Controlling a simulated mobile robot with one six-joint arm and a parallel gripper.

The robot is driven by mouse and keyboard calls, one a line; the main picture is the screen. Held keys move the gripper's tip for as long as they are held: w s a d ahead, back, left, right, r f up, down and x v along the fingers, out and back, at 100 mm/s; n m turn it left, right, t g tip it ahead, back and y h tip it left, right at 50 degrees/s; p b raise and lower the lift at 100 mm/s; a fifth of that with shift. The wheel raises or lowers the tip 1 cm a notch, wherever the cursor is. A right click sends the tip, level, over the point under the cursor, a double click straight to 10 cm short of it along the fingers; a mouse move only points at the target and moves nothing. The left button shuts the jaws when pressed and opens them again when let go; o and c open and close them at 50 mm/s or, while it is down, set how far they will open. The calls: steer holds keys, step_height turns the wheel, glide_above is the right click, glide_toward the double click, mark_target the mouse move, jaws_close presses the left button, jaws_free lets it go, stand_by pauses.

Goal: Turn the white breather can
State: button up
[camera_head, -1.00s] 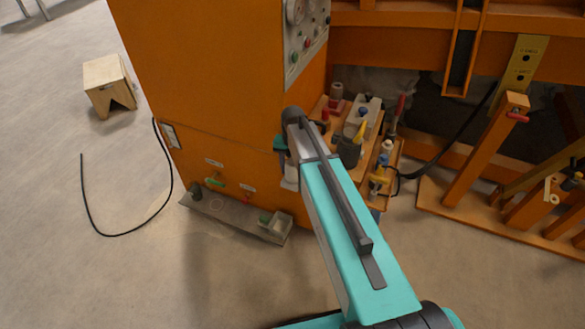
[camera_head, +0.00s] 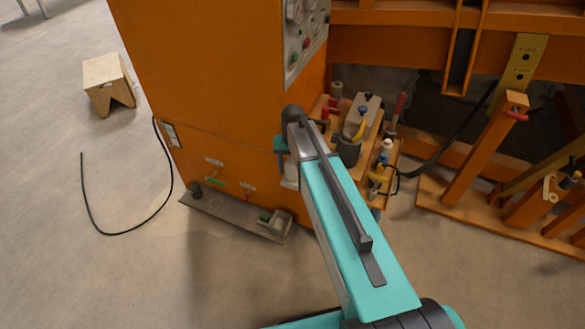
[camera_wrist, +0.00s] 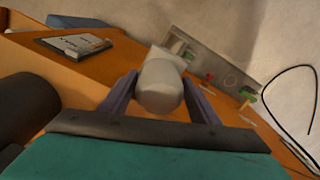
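The white breather can (camera_wrist: 158,88) stands out from the orange cabinet in the middle of the wrist view, with a rounded near end and a paler block-like part behind it. In the head view a whitish part of it (camera_head: 291,174) shows beside the cabinet's edge, mostly hidden by my arm. My gripper (camera_wrist: 160,84) has one dark purple finger on each side of the can, and both fingertips appear to touch its sides. The gripper seems shut on the can. The fingers are hidden in the head view.
The orange cabinet (camera_head: 215,80) stands close to my gripper. A grey ledge (camera_head: 225,212) with a small box runs along its foot. A cluttered shelf (camera_head: 392,165) is right of my forearm. A black cable (camera_head: 98,225) and wooden stool (camera_head: 105,82) are on the left floor.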

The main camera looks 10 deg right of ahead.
steer(key=shift+r, duration=0.1)
steer(key=shift+r+b, duration=0.35)
steer(key=shift+r, duration=6.45)
steer(key=s+f+n, duration=0.3)
steer(key=s+f, duration=1.6)
steer(key=f, duration=0.3)
steer(key=s+f+g, duration=0.2)
steer(key=s+f, duration=0.5)
steer(key=s, duration=0.4)
steer(key=s+f+g, duration=0.3)
steer(key=s+f, duration=0.5)
steer(key=s, duration=0.2)
steer(key=shift+s, duration=0.4)
steer(key=shift+r, duration=0.1)
